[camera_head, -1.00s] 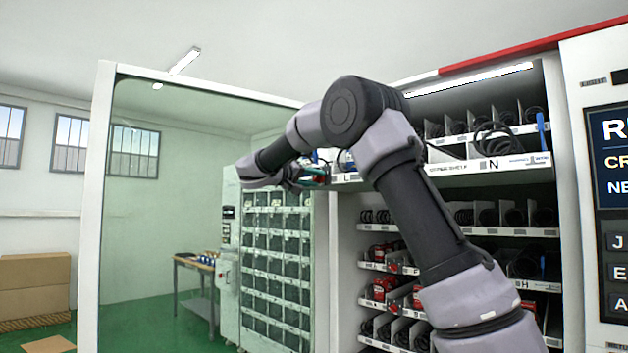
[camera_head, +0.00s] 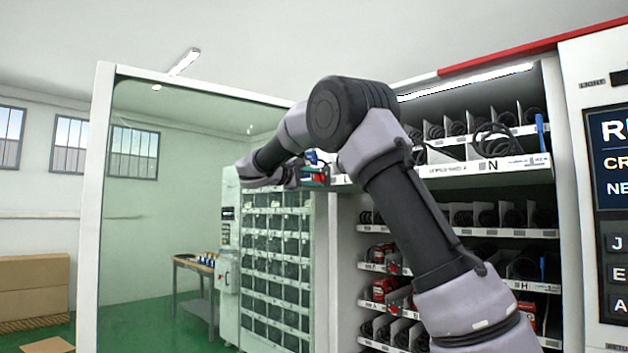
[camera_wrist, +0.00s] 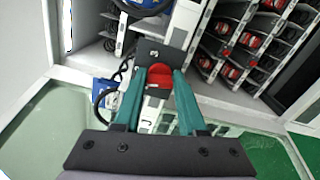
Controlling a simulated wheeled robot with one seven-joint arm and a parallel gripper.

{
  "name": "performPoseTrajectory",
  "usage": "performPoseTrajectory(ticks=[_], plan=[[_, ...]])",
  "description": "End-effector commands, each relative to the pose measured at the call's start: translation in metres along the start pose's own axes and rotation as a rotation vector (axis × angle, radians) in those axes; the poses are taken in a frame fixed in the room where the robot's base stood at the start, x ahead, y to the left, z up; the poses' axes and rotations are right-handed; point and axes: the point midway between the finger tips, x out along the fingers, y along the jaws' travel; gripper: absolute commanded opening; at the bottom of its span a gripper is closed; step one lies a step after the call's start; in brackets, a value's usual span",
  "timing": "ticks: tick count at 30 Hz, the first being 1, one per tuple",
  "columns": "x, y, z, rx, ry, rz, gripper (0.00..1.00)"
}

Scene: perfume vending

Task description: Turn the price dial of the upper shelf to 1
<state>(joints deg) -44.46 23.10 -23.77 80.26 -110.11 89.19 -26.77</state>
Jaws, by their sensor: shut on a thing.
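The red price dial (camera_wrist: 232,72) is not the one I hold; the held red dial (camera_wrist: 160,73) shows between my gripper's two teal fingers in the wrist view. A white "3" on a dark patch shows just beyond it, and a "J"-like mark shows on the pale strip nearer me. The dial's exact pointing is too small to read. My gripper (camera_wrist: 160,88) is shut on the dial. In the head view my gripper (camera_head: 316,178) is at the left end of the upper shelf (camera_head: 516,162), partly hiding the dial.
Lower shelves (camera_head: 490,232) hold black coils and red items. The open glass door (camera_head: 180,220) stands left of the arm. Blue items (camera_wrist: 107,92) lie close to the left finger. A screen panel (camera_head: 612,170) stands at right.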

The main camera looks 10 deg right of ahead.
Motion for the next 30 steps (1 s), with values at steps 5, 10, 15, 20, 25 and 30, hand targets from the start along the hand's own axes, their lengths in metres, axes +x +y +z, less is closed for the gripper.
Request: performPoseTrajectory(ticks=[5, 10, 15, 20, 25, 30], plan=[[-0.0014, 0.0006, -0.0014, -0.167, 0.003, 0.001, 0.0], [-0.0012, 0.0014, -0.0015, -0.328, 0.003, 0.002, 0.0], [-0.0012, 0.0018, -0.0016, -0.483, 0.003, 0.001, 0.0], [-0.0011, 0.0026, -0.0019, -0.612, 0.003, 0.002, 0.0], [-0.0009, 0.0026, -0.002, -0.721, 0.002, 0.001, 0.0], [-0.0008, 0.0025, -0.0022, -0.793, 0.002, 0.0, 0.0]])
